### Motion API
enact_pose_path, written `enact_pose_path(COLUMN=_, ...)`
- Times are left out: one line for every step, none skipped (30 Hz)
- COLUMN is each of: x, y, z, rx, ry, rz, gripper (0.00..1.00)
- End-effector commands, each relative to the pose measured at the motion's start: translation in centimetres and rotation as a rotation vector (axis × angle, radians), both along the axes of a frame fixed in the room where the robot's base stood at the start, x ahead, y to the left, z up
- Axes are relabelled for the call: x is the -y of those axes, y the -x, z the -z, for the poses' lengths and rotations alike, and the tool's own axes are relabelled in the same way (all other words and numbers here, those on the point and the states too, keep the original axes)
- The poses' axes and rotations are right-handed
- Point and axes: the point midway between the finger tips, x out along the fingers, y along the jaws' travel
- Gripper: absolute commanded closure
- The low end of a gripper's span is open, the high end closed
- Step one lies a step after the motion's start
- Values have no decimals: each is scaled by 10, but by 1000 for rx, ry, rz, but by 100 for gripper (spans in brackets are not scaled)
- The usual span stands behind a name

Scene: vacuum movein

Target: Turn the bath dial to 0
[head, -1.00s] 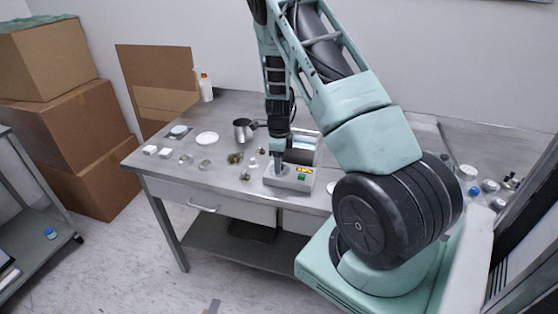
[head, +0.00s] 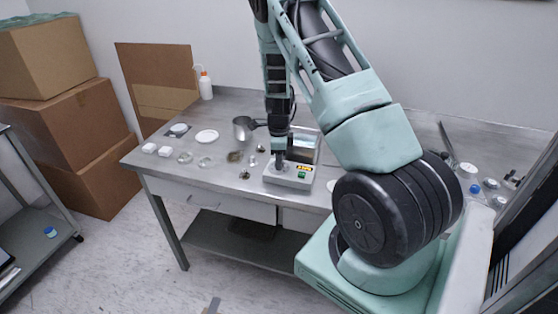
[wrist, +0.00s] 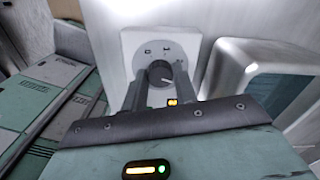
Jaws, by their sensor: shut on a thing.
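The bath (head: 290,180) is a pale metal box with an orange display and a green switch, standing on the bench below my arm. In the wrist view its dial (wrist: 160,72) is a dark round knob with a pale pointer line, on a light plate (wrist: 133,38) with small markings. The pointer is tilted toward the lower right; the markings are too blurred to read surely. My gripper (wrist: 159,82) is shut on the dial, one finger on each side. In the head view my gripper (head: 280,160) is over the bath's left part and hides the dial.
A metal jug (head: 243,128) stands behind the bath to the left. Several small dishes and a white plate (head: 207,136) lie on the bench (head: 345,125) farther left. A wash bottle (head: 205,84) stands at the back, and cardboard boxes (head: 75,125) are stacked at left.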

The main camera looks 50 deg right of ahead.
Motion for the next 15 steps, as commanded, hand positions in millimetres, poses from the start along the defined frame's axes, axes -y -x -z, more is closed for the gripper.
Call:
enact_pose_path(x=0, y=0, z=0, rx=1, ry=0, rz=-30, gripper=94)
enact_pose_path(x=0, y=0, z=1, rx=1, ry=0, rz=-53, gripper=94)
enact_pose_path(x=0, y=0, z=1, rx=1, ry=0, rz=-84, gripper=94)
enact_pose_path(x=0, y=0, z=1, rx=1, ry=0, rz=-108, gripper=94)
enact_pose_path(x=0, y=0, z=1, rx=1, ry=0, rz=-134, gripper=94)
enact_pose_path(x=0, y=0, z=1, rx=1, ry=0, rz=-171, gripper=94)
enact_pose_path(x=0, y=0, z=1, rx=1, ry=0, rz=-199, gripper=94)
enact_pose_path(x=0, y=0, z=1, rx=2, ry=0, rz=-228, gripper=94)
enact_pose_path(x=0, y=0, z=1, rx=2, ry=0, rz=-266, gripper=94)
enact_pose_path(x=0, y=0, z=1, rx=2, ry=1, rz=-294, gripper=94)
enact_pose_path(x=0, y=0, z=1, rx=2, ry=1, rz=-322, gripper=94)
enact_pose_path(x=0, y=0, z=1, rx=2, ry=1, rz=-361, gripper=94)
enact_pose_path(x=0, y=0, z=1, rx=1, ry=1, rz=-391, gripper=94)
enact_pose_path(x=0, y=0, z=1, rx=1, ry=1, rz=-419, gripper=94)
enact_pose_path(x=0, y=0, z=1, rx=1, ry=1, rz=-457, gripper=94)
